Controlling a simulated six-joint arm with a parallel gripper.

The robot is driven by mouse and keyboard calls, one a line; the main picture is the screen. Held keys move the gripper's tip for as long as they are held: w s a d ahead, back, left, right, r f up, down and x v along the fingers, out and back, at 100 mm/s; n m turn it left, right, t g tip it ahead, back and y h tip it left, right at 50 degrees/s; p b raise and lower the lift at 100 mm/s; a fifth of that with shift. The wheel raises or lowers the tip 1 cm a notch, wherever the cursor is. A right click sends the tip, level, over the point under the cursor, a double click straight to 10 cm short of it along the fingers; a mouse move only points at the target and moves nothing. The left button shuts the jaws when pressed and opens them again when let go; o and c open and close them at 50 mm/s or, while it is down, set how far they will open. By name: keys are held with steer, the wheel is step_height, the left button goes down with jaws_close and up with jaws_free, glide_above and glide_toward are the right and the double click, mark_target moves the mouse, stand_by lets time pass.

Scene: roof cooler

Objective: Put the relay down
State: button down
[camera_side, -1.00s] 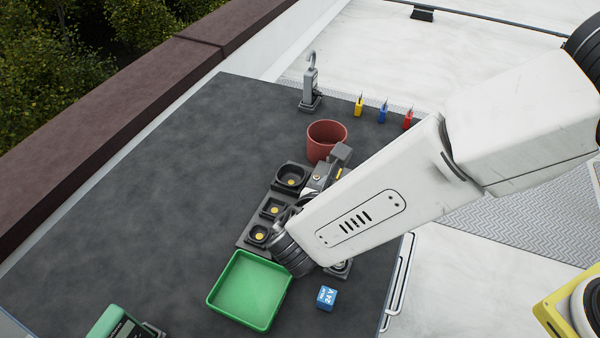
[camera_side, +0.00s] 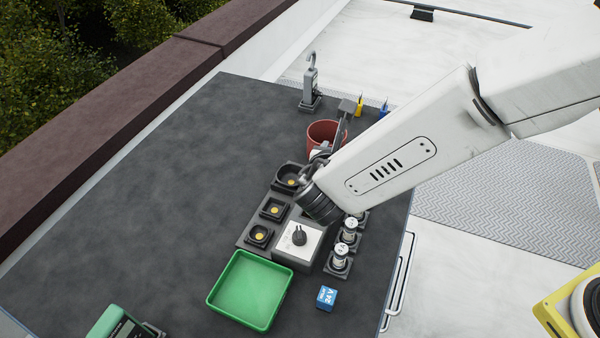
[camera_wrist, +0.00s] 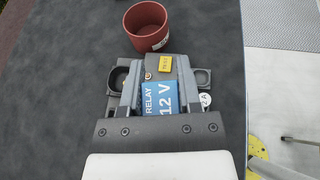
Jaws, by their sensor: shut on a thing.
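The relay (camera_wrist: 161,100), a blue block marked "RELAY 12 V", is between the two fingers of my gripper (camera_wrist: 159,88) in the wrist view. My gripper is shut on it. In the side view my arm mostly hides the gripper and the relay, over the far end of the socket board (camera_side: 246,243). I cannot tell how high the relay is above the board. The red pot (camera_wrist: 148,26) is just beyond the gripper in the wrist view and also shows in the side view (camera_side: 322,136).
The board carries dark sockets (camera_side: 273,209), a white box with a knob (camera_side: 297,241) and several round fuses (camera_side: 341,250). A green tray (camera_side: 249,290) and a blue 24 V block (camera_side: 327,297) are near. A hooked grey stand (camera_side: 310,85) is behind.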

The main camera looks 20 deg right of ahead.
steer(key=w+d+r+n+t+y, duration=0.2)
steer(key=w+d+n+y, duration=0.4)
steer(key=d, duration=0.4)
steer(key=shift+d+r+n+y, duration=0.3)
steer(key=shift+r+n+y, duration=0.2)
steer(key=shift+y, duration=0.4)
steer(key=shift+w, duration=0.1)
steer(key=w+a+f, duration=0.3)
steer(key=w+f, duration=0.6)
steer(key=w, duration=0.4)
steer(key=shift+f, duration=0.2)
